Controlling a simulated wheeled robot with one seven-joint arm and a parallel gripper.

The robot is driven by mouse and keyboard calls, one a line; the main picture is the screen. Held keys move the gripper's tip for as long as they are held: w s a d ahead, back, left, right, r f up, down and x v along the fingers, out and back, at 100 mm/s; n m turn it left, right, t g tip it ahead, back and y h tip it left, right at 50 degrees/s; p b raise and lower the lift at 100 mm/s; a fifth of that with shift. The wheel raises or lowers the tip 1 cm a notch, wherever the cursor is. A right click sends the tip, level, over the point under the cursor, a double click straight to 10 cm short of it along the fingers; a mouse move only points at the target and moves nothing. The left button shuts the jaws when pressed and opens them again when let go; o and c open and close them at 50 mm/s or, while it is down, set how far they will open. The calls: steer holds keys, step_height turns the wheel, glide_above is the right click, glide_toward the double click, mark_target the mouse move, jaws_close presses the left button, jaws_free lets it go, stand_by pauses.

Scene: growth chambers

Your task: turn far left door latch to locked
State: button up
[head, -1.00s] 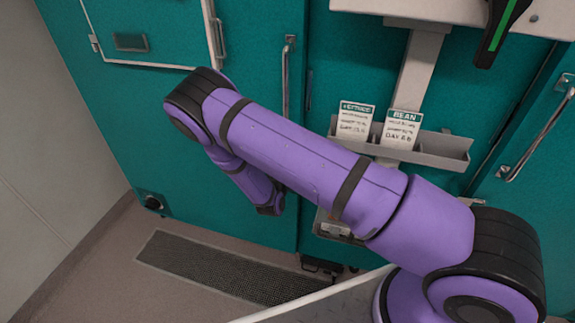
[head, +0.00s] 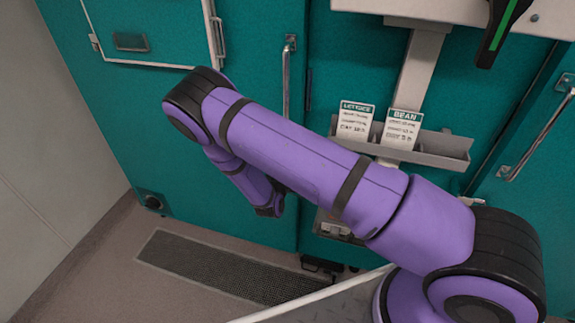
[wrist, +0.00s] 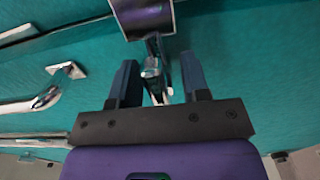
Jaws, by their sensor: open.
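In the wrist view, my gripper (wrist: 158,64) is open, its two dark fingers pointing at the teal door. A metal latch lever (wrist: 153,72) lies between the fingers, with visible space on either side. The lever hangs from a shiny plate (wrist: 143,20) that looks purple, perhaps by reflection. In the head view, the far left teal door (head: 110,105) fills the left side, and my arm reaches down in front of it. The gripper and the latch are hidden there behind my arm. I cannot tell whether the fingers touch the lever.
A metal bar handle (wrist: 35,102) stands left of the fingers in the wrist view. In the head view, a vertical handle (head: 287,75) is close to my arm. A grey card tray (head: 440,150) sits at right. A floor grate (head: 220,268) lies below.

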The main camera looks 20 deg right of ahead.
steer(key=v, duration=1)
steer(key=shift+r, duration=0.1)
